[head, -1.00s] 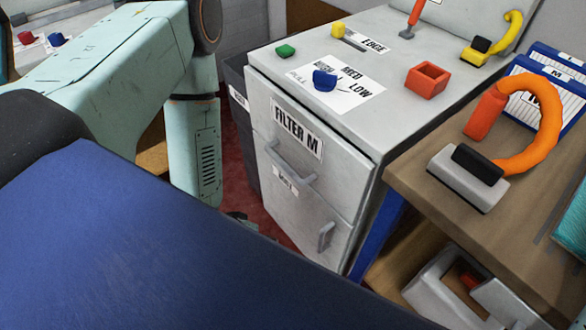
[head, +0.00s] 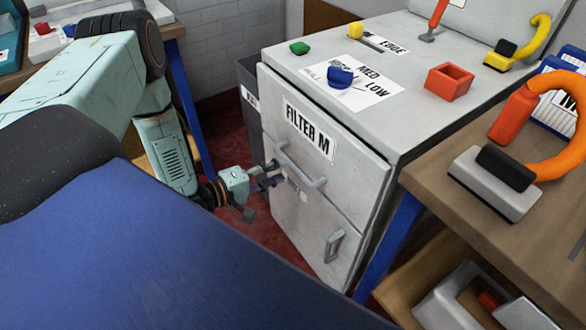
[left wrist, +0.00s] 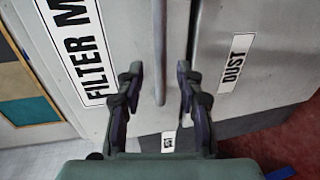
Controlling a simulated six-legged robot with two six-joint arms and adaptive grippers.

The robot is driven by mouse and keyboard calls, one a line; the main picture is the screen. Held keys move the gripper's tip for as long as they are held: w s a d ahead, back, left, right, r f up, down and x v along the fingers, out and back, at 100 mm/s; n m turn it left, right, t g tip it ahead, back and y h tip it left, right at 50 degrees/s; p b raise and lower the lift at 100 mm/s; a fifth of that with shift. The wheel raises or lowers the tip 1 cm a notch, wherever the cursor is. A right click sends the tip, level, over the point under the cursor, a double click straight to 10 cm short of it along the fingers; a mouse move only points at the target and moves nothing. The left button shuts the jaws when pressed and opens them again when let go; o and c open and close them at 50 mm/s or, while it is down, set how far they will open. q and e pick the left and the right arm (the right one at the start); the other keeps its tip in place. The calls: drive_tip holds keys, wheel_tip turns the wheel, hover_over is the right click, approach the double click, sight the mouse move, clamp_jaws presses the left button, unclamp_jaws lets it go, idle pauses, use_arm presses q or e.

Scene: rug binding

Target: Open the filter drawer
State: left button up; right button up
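The filter drawer (head: 345,163) is the upper front of the grey cabinet, labelled FILTER M, and looks shut. Its grey bar handle (head: 300,167) crosses the front below the label. My left gripper (head: 272,178) is at the left part of the handle, in front of the drawer. In the left wrist view, the fingers of my left gripper (left wrist: 160,85) are spread, with the handle bar (left wrist: 160,45) between them and gaps on both sides. Whether the bar is fully within the fingertips' depth is unclear. My right gripper is not in view.
A lower front with its own handle (head: 335,246) sits below, its DUST label (left wrist: 237,62) clear in the left wrist view. A dark bin (head: 248,90) stands left of the cabinet. A wooden table (head: 480,165) with an orange-handled tool (head: 497,180) is close on the right.

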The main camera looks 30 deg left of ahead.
sight(293, 165)
use_arm(q)
drive_tip(key=b+x, duration=0.1)
drive_tip(key=x, duration=0.4)
drive_tip(key=shift+w+d, duration=0.15)
drive_tip(key=shift+c, duration=0.5)
clamp_jaws()
idle(0.5)
